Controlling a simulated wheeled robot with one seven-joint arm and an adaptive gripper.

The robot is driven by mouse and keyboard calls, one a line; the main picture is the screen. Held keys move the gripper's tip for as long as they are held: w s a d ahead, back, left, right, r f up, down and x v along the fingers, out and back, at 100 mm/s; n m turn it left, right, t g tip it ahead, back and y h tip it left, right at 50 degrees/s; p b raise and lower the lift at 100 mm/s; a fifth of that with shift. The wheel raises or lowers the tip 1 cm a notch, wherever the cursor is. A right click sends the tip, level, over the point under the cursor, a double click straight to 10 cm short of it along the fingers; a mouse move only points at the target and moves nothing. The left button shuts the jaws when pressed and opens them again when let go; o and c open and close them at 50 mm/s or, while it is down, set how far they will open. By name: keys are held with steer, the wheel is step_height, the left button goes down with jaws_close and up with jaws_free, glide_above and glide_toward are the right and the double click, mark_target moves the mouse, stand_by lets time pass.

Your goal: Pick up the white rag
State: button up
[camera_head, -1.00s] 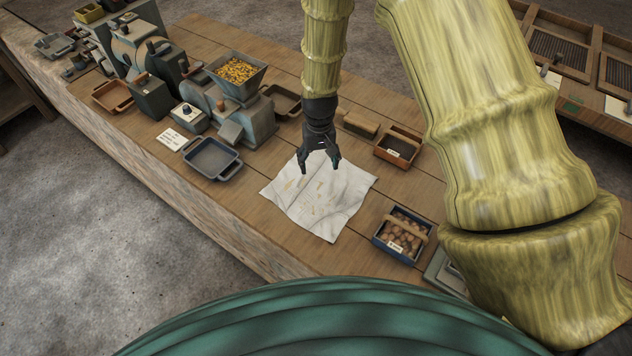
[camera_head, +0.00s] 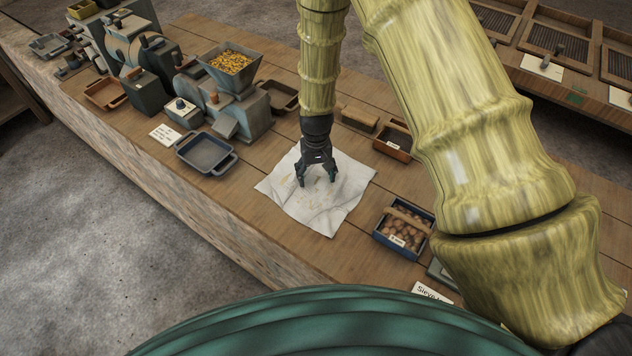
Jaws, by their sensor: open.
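The white rag (camera_head: 318,212) lies spread flat on the wooden bench, with creases and a few yellowish-brown stains. My gripper (camera_head: 317,183) points down over the upper middle of the rag, its two dark fingers spread apart and empty. The fingertips are at or just above the cloth; I cannot tell whether they touch it. My gripper and wrist hide part of the rag's far side.
A dark tray (camera_head: 207,153) and a mill with a yellow-filled hopper (camera_head: 232,62) stand to the left. A blue box of round brown things (camera_head: 402,232) is close on the right. A wooden box (camera_head: 393,142) and a wooden block (camera_head: 358,118) lie behind.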

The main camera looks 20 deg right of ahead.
steer(key=shift+f, duration=0.35)
steer(key=shift+c, duration=0.2)
steer(key=shift+s+f, duration=0.1)
steer(key=shift+s, duration=0.2)
jaws_close()
stand_by(0.3)
step_height(320, 180, up, 12)
steer(key=p, duration=0.7)
steer(key=shift+w+p, duration=0.25)
steer(key=shift+p, duration=0.05)
steer(key=shift+w+r, duration=0.1)
steer(key=shift+r, duration=0.1)
